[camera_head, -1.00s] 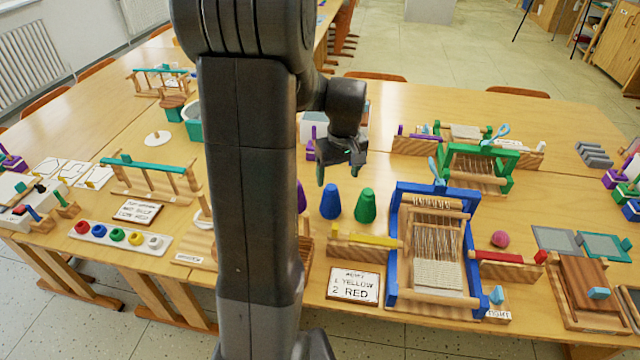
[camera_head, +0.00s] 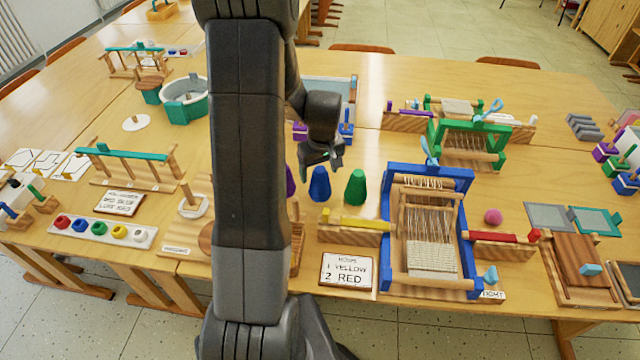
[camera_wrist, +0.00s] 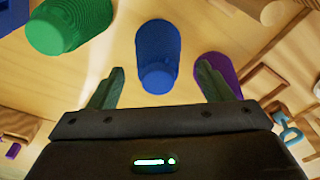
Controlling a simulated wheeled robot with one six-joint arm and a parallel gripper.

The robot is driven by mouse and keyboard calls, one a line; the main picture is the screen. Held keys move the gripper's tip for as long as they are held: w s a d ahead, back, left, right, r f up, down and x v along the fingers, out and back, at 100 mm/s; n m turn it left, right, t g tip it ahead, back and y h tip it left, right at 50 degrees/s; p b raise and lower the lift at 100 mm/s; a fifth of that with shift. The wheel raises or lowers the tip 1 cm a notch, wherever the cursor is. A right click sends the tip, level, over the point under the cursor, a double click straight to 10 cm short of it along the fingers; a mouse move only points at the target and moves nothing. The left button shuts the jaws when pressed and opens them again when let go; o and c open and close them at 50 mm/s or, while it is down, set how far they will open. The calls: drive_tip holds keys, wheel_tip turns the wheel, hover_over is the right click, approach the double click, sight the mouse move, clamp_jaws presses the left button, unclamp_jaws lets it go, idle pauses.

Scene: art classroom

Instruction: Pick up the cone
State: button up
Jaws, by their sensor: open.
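Three cones stand in a row on the table. The blue cone (camera_head: 320,184) is in the middle, the green cone (camera_head: 355,188) is to its right, and the purple cone (camera_head: 290,181) is mostly hidden behind my arm. My gripper (camera_head: 322,158) is open and empty, just above and behind the blue cone in the head view. In the wrist view the blue cone (camera_wrist: 158,55) shows ahead, between the lines of my two fingers (camera_wrist: 160,88). The green cone (camera_wrist: 68,22) is at the upper left and the purple cone (camera_wrist: 222,72) is partly behind the right finger.
A blue loom frame (camera_head: 385,235) stands right of the cones. A yellow bar on a wooden block (camera_head: 340,232) and a card (camera_head: 347,272) lie in front. A green loom (camera_head: 437,140) stands behind right.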

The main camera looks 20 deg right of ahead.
drive_tip(key=shift+w+d+f, duration=0.1)
drive_tip(key=shift+w+f, duration=0.05)
drive_tip(key=shift+f, duration=1.4)
drive_tip(key=c, duration=1.2)
drive_tip(key=shift+o, duration=0.2)
wheel_tip(320, 180, up, 10)
drive_tip(key=shift+r, duration=0.1)
